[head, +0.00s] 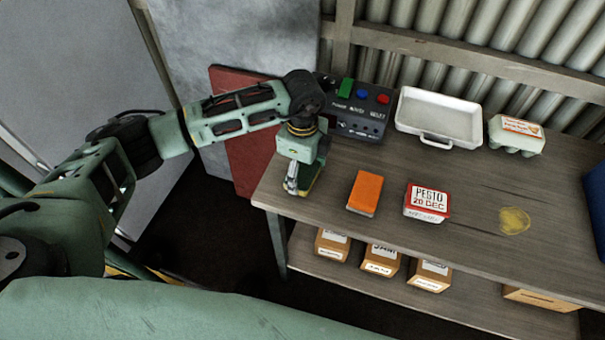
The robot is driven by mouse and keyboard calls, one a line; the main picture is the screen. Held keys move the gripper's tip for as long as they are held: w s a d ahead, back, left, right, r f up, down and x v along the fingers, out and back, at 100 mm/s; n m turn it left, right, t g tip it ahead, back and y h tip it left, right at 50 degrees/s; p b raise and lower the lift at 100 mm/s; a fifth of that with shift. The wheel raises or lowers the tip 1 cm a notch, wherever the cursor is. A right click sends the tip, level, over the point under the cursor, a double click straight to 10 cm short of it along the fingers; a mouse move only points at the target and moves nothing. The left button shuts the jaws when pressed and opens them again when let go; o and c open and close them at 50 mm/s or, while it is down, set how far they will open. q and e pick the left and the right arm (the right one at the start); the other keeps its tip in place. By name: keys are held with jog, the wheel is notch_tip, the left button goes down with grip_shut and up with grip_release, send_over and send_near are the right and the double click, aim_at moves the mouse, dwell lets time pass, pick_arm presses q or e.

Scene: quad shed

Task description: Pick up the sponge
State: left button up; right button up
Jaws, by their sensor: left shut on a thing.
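My left gripper (300,185) reaches in from the left and points down over the left end of the wooden table. It is shut on a yellow and green piece, which looks like the sponge (314,183). Most of the sponge is hidden by the fingers and the gripper body. I cannot tell whether the sponge touches the table top. My right gripper is not in view.
On the table (462,188) stand an orange block (366,193), a pesto tub (427,202), a white tray (439,116), an egg carton (516,134) and a button box (359,108). A yellow stain (514,221) lies at right.

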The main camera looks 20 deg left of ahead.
aim_at(303, 172)
pick_arm(q)
jog(key=shift+r, duration=0.1)
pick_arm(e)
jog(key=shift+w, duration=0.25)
pick_arm(q)
jog(key=shift+r, duration=0.5)
notch_tip(303, 172, up, 3)
jog(key=shift+f+b, duration=0.2)
jog(key=shift+b, duration=0.3)
jog(key=s+d+r, duration=0.1)
jog(key=d+r, duration=0.1)
jog(key=d, duration=0.1)
jog(key=s+d+r+b, duration=0.1)
jog(key=s+d+r, duration=0.1)
jog(key=d, duration=0.2)
jog(key=s+d+r, duration=0.2)
jog(key=d+r, duration=0.1)
jog(key=shift+s+d+r+b, duration=0.1)
jog(key=shift+s+d+b, duration=0.1)
jog(key=shift+b, duration=0.2)
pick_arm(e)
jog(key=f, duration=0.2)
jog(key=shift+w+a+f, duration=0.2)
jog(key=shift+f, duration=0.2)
pick_arm(q)
jog(key=shift+o, duration=0.4)
jog(key=shift+w, duration=0.1)
